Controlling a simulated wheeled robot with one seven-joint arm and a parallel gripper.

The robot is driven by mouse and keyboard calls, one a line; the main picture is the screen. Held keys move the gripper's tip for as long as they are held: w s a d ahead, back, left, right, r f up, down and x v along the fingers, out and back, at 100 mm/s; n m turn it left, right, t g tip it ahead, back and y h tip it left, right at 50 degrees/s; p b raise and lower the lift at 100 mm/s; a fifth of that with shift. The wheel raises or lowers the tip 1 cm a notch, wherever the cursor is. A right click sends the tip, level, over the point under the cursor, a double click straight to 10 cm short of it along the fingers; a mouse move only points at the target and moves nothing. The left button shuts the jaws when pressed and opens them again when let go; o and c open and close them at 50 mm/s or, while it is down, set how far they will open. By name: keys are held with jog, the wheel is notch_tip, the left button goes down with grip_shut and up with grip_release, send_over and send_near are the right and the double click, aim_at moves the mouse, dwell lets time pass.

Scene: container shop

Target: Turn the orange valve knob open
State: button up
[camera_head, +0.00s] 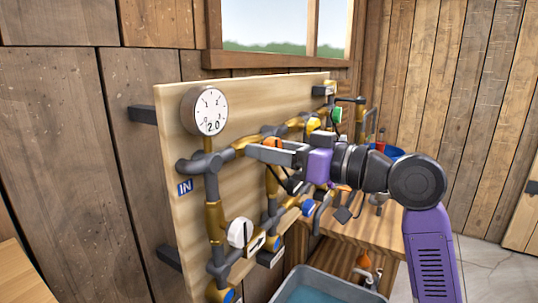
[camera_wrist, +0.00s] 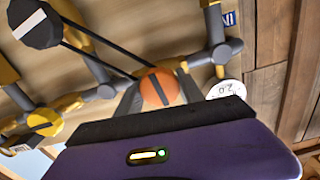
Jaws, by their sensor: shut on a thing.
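The orange valve knob (camera_wrist: 158,90) is a round disc with a dark line across its face, on the pipework of the wooden board (camera_head: 178,125). In the wrist view it sits between the two grey fingers of my gripper (camera_wrist: 157,92), which is shut on it. In the head view only a bit of the orange knob (camera_head: 272,142) shows above the fingers of my gripper (camera_head: 254,152), which reach in from the right. The rest of the knob is hidden behind the fingers there.
A round gauge (camera_head: 211,112) reading 2.0 is above left of the gripper. A grey basin (camera_head: 330,285) with blue water is below, and a wooden table (camera_head: 370,215) stands behind.

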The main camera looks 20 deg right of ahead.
jog(key=n+b, duration=0.1)
jog(key=b, duration=0.1)
jog(key=n+b, duration=0.2)
jog(key=shift+f, duration=0.3)
jog(key=n+b, duration=0.5)
jog(key=b, duration=0.1)
jog(key=shift+s+n, duration=0.1)
jog(key=shift+n, duration=0.3)
jog(key=n+b, duration=0.3)
jog(key=n, duration=0.1)
jog(key=shift+a+b, duration=0.1)
jog(key=shift+b, duration=0.2)
jog(key=shift+r+n+b, duration=0.15)
jog(key=shift+n+b, duration=0.95)
jog(key=shift+n, duration=0.9)
jog(key=o, duration=1.4)
